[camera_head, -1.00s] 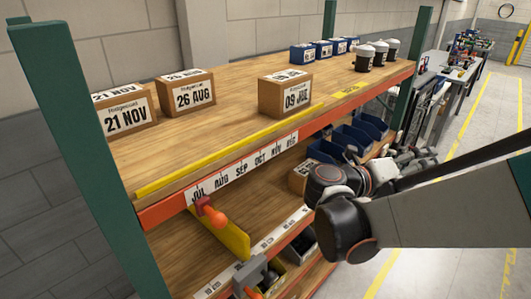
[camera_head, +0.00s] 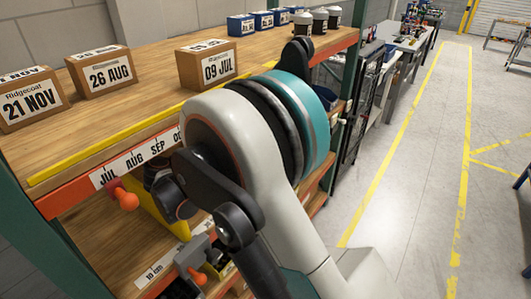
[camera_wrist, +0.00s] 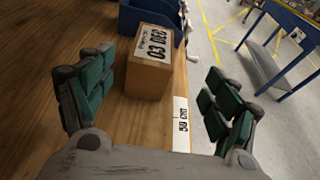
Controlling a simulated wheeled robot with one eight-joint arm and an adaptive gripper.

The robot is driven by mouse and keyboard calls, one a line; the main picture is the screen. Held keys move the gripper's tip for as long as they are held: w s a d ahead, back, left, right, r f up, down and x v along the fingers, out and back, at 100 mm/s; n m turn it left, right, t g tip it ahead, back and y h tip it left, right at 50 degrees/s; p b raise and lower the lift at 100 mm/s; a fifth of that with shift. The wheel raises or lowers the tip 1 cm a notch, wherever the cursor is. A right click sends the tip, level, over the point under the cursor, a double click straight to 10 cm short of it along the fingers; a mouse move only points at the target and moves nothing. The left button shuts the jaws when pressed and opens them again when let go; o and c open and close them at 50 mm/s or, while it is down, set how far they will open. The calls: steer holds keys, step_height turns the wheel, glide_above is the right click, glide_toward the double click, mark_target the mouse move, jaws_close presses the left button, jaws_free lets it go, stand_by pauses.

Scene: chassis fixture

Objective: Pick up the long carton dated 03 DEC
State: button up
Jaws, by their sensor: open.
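The carton dated 03 DEC (camera_wrist: 150,62) is a brown box with a white label. In the head view the 03 DEC carton is hidden behind my arm, and my gripper's fingers do not show.
On the upper shelf (camera_head: 130,105) stand cartons marked 21 NOV (camera_head: 30,100), 26 AUG (camera_head: 98,72) and 09 JUL (camera_head: 207,66). A blue bin (camera_wrist: 150,16) stands just behind the 03 DEC carton. Open floor lies to the right.

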steer(key=x, duration=0.9)
steer(key=a+x, duration=0.1)
steer(key=x, duration=0.3)
steer(key=shift+w+d+f+b, duration=0.3)
steer(key=shift+w+b, duration=0.1)
steer(key=shift+w, duration=0.15)
steer(key=c, duration=1.6)
